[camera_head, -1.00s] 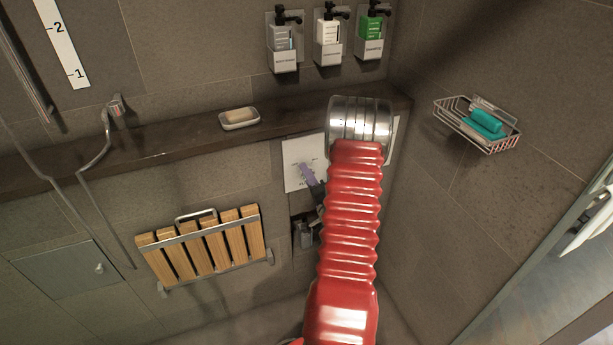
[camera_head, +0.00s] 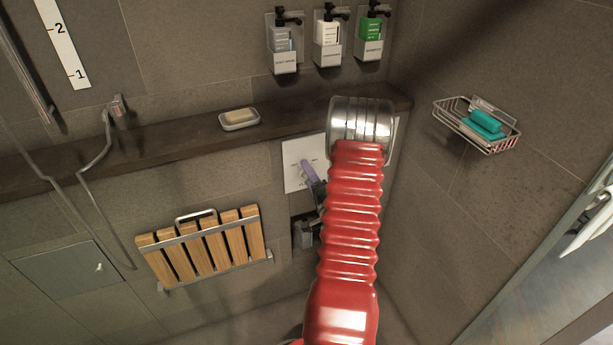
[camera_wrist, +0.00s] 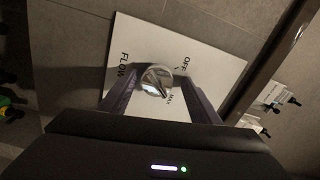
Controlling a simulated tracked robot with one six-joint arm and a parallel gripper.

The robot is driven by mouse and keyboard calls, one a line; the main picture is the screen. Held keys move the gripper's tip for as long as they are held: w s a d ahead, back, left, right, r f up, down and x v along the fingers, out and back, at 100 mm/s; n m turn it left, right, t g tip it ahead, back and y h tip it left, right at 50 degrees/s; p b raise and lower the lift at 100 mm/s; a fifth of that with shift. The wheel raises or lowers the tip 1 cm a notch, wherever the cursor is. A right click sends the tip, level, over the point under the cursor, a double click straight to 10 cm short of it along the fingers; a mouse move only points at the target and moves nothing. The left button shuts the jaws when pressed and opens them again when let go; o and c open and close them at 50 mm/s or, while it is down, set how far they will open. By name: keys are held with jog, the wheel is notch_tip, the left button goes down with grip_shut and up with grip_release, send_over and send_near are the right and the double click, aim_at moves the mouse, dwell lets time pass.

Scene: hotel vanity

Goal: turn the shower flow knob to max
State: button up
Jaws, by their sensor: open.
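The shower flow knob (camera_wrist: 155,82) is a round chrome dial with a raised pointer bar, on a white wall plate (camera_wrist: 205,66) in the wrist view. The plate reads FLOW, OFF and MAX; the pointer end lies close to the MAX mark. My gripper (camera_wrist: 158,90) is open, its two purple fingers on either side of the knob; I cannot tell whether they touch it. In the head view the plate (camera_head: 293,176) is partly behind my red arm. There my gripper (camera_head: 308,170) shows one purple finger in front of the plate, and the knob is hidden.
A dark ledge (camera_head: 170,140) with a soap dish (camera_head: 239,122) runs above the plate. Dispensers (camera_head: 327,40) hang above it. A folded wooden seat (camera_head: 205,247) is at lower left, and a wire basket (camera_head: 478,126) with teal soap is on the right wall.

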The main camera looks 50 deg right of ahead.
jog(key=shift+s+f, duration=0.1)
jog(key=shift+s, duration=0.05)
jog(key=v, duration=1.3)
jog(key=shift+s+a, duration=0.2)
jog(key=shift+s, duration=0.05)
jog(key=n, duration=1.9)
jog(key=shift+s+f, duration=0.2)
jog(key=shift+f, duration=0.05)
jog(key=x, duration=1.3)
jog(key=shift+w+d, duration=0.15)
jog(key=shift+w, duration=0.25)
